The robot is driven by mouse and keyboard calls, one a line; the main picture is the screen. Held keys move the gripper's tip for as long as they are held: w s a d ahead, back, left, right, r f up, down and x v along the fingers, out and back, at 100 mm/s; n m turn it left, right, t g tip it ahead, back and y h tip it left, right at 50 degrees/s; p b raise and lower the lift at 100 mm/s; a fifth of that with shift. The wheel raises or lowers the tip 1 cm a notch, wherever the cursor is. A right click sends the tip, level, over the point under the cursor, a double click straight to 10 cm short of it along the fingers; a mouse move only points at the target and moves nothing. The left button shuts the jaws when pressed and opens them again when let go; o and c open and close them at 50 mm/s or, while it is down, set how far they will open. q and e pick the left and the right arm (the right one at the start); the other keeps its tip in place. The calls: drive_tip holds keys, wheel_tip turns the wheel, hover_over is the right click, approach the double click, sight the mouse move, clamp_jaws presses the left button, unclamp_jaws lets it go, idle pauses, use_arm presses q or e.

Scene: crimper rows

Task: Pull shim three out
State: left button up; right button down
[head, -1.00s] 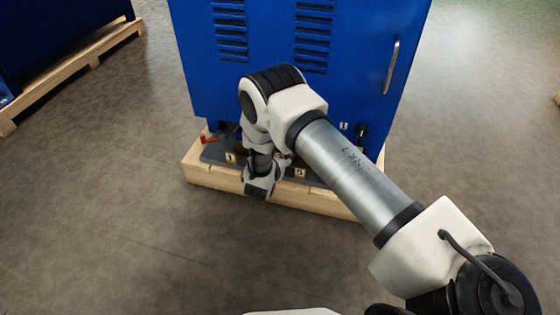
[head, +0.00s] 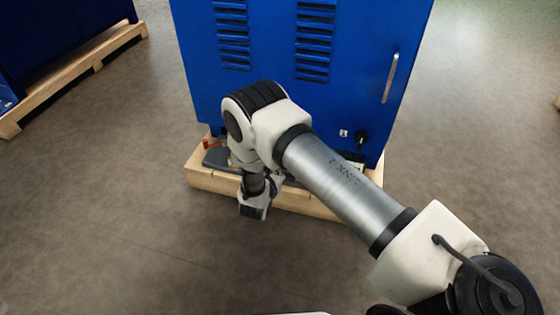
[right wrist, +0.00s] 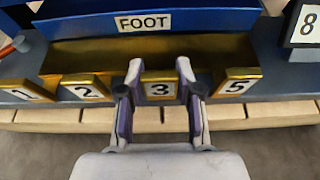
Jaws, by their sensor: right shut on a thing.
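Shim three (right wrist: 160,90) is a brass tab with a black 3 on a white label, in the middle of the right wrist view. My right gripper (right wrist: 159,74) is shut on it, one finger at each side of the label. The tab looks about in line with shim two (right wrist: 86,88) on its left and shim five (right wrist: 238,85) on its right. A brass plate (right wrist: 220,52) lies behind the tabs, below the blue part labelled FOOT (right wrist: 180,21). In the head view my own right arm hides the shim. My left gripper is not in view.
A tab marked 1 (right wrist: 20,93) sits further left and a plate marked 8 (right wrist: 306,25) at the upper right. The blue cabinet (head: 290,90) stands on a wooden pallet (head: 310,206). An orange-red piece (head: 208,144) lies at its left corner. The floor in front is clear.

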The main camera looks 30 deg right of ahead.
drive_tip(key=c, duration=0.8)
unclamp_jaws()
drive_tip(key=shift+s+a, duration=0.1)
drive_tip(key=shift+a, duration=0.05)
drive_tip(key=shift+o, duration=0.2)
drive_tip(key=v, duration=0.7)
drive_tip(key=shift+a, duration=0.2)
drive_tip(key=shift+s+r, duration=0.1)
drive_tip(key=shift+r, duration=0.05)
